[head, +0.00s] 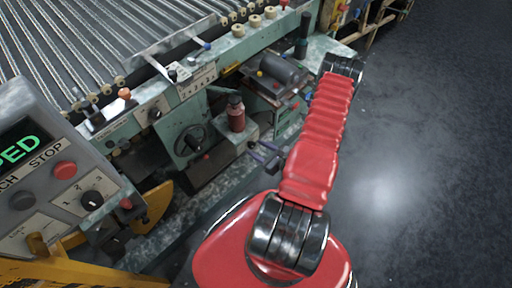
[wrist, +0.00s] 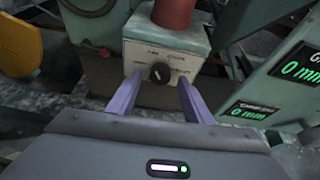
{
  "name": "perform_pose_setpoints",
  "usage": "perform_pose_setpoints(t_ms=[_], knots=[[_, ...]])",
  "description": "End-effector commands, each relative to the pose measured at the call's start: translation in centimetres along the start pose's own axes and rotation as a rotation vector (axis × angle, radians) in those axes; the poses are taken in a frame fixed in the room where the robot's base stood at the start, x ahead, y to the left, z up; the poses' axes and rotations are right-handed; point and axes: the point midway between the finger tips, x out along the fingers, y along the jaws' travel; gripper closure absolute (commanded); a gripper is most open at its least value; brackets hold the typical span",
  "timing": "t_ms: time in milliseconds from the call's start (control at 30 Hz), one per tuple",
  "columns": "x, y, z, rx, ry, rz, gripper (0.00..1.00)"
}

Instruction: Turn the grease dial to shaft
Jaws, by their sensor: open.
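The grease dial (wrist: 159,73) is a small round black knob on the pale front plate of a greenish box (wrist: 190,40). Small lettering surrounds it, too blurred to read surely, and I cannot tell which mark the knob points to. A red-brown grease bottle (wrist: 174,12) stands on the box; it also shows in the head view (head: 236,115). My gripper (wrist: 159,82) is open, its two purple fingers on either side of the dial in the wrist view, with nothing held between them. In the head view my gripper (head: 262,154) is close in front of the box; contact with the dial cannot be made out.
Green display panels (wrist: 290,85) stand right of the box in the wrist view. A handwheel (head: 190,140) is left of the bottle. A control panel (head: 60,180) with buttons is at far left. A motor (head: 280,69) lies behind. Open dark floor (head: 430,150) is right.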

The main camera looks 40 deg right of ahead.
Motion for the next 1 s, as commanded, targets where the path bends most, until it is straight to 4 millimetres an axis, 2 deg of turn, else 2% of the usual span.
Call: perform_pose_setpoints(t_ms=[200,533,1000], knots=[[1.4,0.0,0.0,-0.001,-0.001,0.000,0.54],[1.6,0.0,0.0,0.000,-0.001,0.000,0.55],[1.5,0.0,0.0,0.000,-0.001,0.000,0.88]])
